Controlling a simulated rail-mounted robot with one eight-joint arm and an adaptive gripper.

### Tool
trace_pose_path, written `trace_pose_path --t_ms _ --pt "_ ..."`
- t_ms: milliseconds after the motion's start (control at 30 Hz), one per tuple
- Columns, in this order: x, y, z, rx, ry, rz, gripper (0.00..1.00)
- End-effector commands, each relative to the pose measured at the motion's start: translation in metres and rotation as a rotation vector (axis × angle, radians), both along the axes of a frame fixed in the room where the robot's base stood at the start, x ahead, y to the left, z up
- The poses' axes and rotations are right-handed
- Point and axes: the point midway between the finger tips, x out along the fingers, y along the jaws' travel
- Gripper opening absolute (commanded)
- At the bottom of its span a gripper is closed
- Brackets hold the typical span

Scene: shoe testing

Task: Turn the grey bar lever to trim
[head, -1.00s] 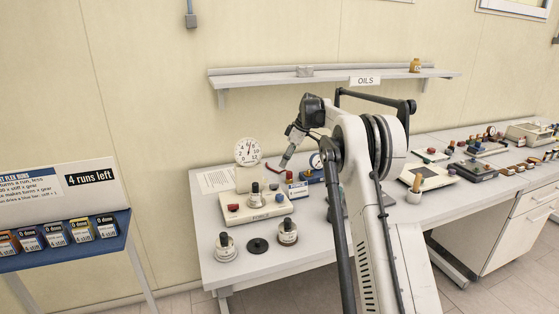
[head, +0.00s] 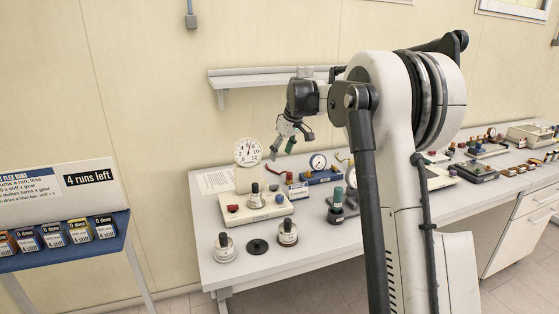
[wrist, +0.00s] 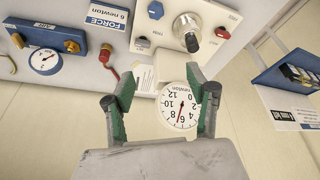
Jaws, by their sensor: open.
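My gripper (head: 283,149) hangs open and empty above the left part of the bench, in front of the round newton dial (head: 248,152). In the wrist view my open green-tipped fingers (wrist: 166,90) stand wide apart on either side of that dial. A pale control box (head: 256,208) stands below; its dark-capped knob with a grey body (wrist: 188,33) sits between red and blue buttons. A blue gauge unit (wrist: 52,48) with brass knobs is beside it.
Two knobbed round pieces (head: 224,248) (head: 287,233) and a black disc (head: 258,247) lie at the bench front. A dark green-topped piece (head: 337,207) stands to the right. A shelf (head: 265,81) is above; a blue card rack (head: 70,245) is left.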

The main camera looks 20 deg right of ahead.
Motion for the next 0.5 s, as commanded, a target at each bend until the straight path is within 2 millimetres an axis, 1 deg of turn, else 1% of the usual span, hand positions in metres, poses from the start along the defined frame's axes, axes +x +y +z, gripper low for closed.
trace_pose_path --t_ms 500 --pt "-0.055 0.032 0.019 0.003 -0.041 -0.246 0.52"
